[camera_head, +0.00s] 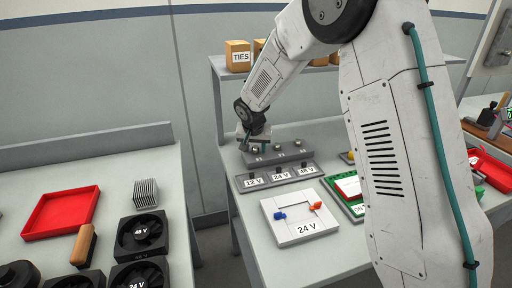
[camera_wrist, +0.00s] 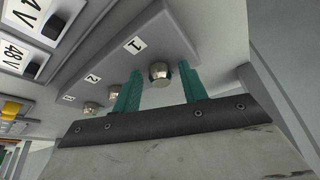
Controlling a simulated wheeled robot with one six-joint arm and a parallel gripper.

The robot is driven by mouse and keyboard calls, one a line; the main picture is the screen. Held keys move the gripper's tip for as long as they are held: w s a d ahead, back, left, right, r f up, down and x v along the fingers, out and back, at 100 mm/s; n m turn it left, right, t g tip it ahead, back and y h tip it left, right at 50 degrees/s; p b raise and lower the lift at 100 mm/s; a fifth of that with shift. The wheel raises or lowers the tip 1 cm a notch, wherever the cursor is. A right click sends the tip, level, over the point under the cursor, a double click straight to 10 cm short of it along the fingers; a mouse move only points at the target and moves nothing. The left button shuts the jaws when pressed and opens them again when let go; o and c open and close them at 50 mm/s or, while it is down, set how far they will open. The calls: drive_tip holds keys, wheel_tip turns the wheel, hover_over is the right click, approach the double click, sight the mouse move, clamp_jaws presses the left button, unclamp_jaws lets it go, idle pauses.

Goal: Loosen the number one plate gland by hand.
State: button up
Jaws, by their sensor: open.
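The gland plate is a grey block (camera_head: 268,159) at the back of the right-hand table, with a row of round metal glands. The wrist view shows its face with labels 1, 2 and a third. The number two gland (camera_wrist: 90,107) is left of the fingers. In the head view my gripper (camera_head: 246,144) is at the block's left end and hides gland one.
A strip labelled 12 V, 24 V and 48 V (camera_head: 280,177) lies in front of the block. A shelf with boxes (camera_head: 238,57) stands behind. The left table holds fans and a red tray (camera_head: 60,213).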

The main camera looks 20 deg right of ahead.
drive_tip(key=shift+o, duration=0.4)
drive_tip(key=o, duration=0.5)
drive_tip(key=v, duration=0.7)
drive_tip(key=shift+s+r, duration=0.2)
drive_tip(key=shift+r, duration=0.15)
drive_tip(key=shift+a+r, duration=0.1)
